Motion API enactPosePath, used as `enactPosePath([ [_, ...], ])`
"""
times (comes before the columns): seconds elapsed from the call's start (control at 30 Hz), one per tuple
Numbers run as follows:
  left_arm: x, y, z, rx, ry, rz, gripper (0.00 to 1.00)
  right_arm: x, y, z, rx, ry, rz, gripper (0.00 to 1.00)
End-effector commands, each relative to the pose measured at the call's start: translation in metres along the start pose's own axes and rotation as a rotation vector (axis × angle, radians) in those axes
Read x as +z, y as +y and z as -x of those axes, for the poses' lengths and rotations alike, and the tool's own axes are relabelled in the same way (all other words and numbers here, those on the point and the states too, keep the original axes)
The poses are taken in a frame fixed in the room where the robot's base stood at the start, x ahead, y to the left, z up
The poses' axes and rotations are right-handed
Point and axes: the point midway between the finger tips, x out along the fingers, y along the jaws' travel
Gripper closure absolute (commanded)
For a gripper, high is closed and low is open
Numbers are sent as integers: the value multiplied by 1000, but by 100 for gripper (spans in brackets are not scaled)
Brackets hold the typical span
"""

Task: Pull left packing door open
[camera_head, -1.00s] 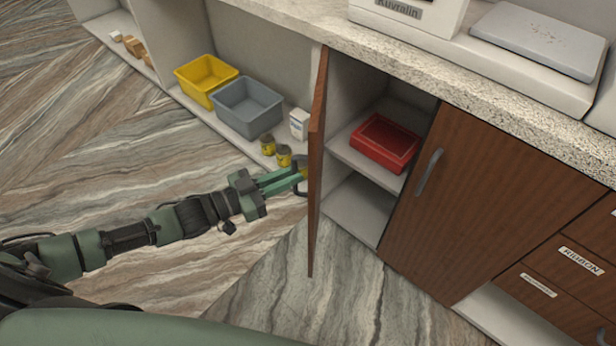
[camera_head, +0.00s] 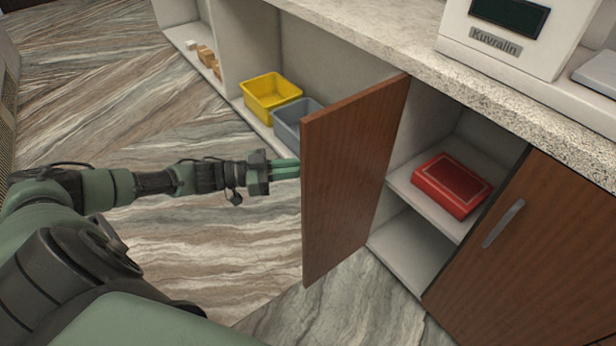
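The left packing door (camera_head: 350,180) is a brown wooden cabinet door. It stands swung well out from the cabinet, its inner face toward me. My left gripper (camera_head: 292,170) is at the door's free edge, on its outer side. The fingertips and the door's handle are hidden behind the door, so whether the fingers hold the handle cannot be seen. Behind the doorway the cabinet shows a shelf (camera_head: 405,187) with a red box (camera_head: 451,185) on it. My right gripper is not in view.
The closed right door (camera_head: 530,260) has a metal handle (camera_head: 503,223). A yellow bin (camera_head: 271,96) and a grey bin (camera_head: 290,122) stand in the open shelving beyond the door. A scale labelled Kuvralin (camera_head: 495,42) sits on the speckled counter (camera_head: 440,85). Floor left of the door is clear.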

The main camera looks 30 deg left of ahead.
Motion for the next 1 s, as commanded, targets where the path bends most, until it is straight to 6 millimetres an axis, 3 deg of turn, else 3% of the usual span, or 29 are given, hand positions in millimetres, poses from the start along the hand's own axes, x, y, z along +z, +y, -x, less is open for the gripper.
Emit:
enactPosePath([
  [0.5, -6, -5, -2, -1, 16, 1, 100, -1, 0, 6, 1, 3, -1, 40],
  [0.53, -6, -5, -2, -1, 16, 1, 79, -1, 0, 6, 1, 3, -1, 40],
  [0.6, -6, -4, -2, 0, 14, 1, 66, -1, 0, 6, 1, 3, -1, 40],
  [1.0, -2, -3, 1, 1, 5, 1, 66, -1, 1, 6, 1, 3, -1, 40],
])
